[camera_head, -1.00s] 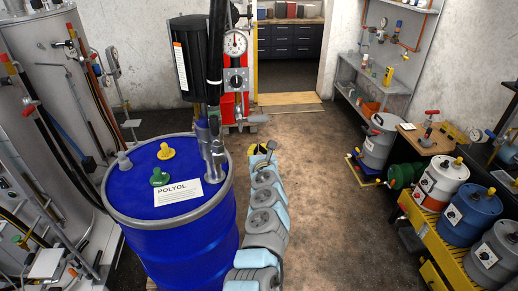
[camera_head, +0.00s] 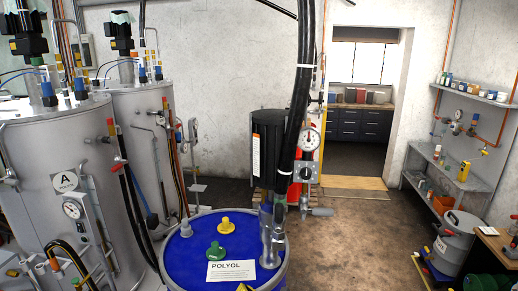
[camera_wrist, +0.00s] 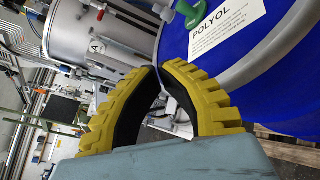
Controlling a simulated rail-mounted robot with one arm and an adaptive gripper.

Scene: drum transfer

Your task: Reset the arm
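My gripper (camera_wrist: 158,70) has two yellow ribbed fingers with black inner pads. In the wrist view the fingertips meet with nothing between them. The blue drum labelled POLYOL (camera_head: 185,262) stands at the bottom centre of the head view, its lower part cut off by the frame. It also fills the upper right of the wrist view (camera_wrist: 262,92), beyond the fingers. I see no contact between fingers and drum. In the head view most of my arm is out of frame; only a small yellow piece shows at the bottom edge by the drum label.
A black pump unit with a hose (camera_head: 268,150) rises at the drum's back right. Large grey tanks (camera_head: 50,170) stand at left. A grey can (camera_head: 455,245) and wall shelves (camera_head: 440,190) are at right. The brown floor (camera_head: 365,245) between drum and shelves is clear.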

